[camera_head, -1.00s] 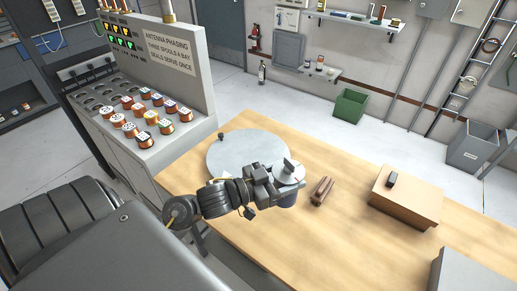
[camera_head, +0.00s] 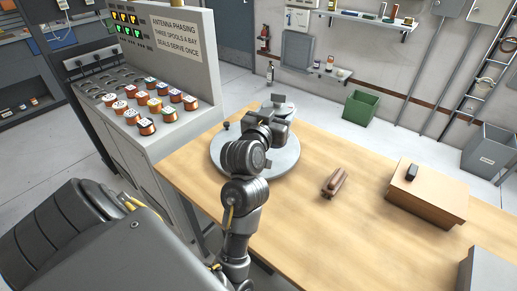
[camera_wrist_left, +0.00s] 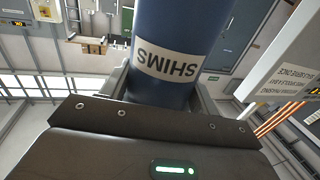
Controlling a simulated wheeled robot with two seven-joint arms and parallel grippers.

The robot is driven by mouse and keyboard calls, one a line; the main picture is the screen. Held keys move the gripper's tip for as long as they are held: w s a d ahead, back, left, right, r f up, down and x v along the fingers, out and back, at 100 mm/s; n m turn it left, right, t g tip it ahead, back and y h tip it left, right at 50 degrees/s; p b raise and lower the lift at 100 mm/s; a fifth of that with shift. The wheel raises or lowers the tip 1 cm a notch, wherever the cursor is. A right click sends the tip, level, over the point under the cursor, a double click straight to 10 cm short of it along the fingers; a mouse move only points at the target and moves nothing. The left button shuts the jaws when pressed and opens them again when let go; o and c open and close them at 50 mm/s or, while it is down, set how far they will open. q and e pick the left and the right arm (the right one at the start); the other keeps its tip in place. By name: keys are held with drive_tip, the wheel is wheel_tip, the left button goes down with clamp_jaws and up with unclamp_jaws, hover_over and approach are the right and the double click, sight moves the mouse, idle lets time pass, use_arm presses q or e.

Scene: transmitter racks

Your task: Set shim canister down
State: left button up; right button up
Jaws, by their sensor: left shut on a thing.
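The shim canister (camera_wrist_left: 180,40) is blue with a white "SHIMS" label, upside down in the left wrist view. My left gripper (camera_wrist_left: 163,90) is shut on it. My right gripper is not in view.
A brown bundle (camera_head: 334,183) lies on the table (camera_head: 310,235) right of the turntable. A cardboard box (camera_head: 428,194) with a dark object on top is further right. The phasing cabinet (camera_head: 180,55) with several spools stands at the left.

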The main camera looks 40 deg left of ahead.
use_arm(q)
drive_tip(key=w+a+f, duration=0.3)
drive_tip(key=a+f, duration=0.3)
drive_tip(key=w+a+f, duration=0.3)
drive_tip(key=a+f, duration=0.3)
drive_tip(key=shift+w+a+f+p, duration=0.15)
drive_tip(key=shift+w+f+p, duration=0.15)
drive_tip(key=shift+f, duration=0.1)
drive_tip(key=shift+f, duration=0.1)
drive_tip(key=shift+f, duration=0.1)
drive_tip(key=o, duration=1.2)
drive_tip(key=shift+o, duration=0.2)
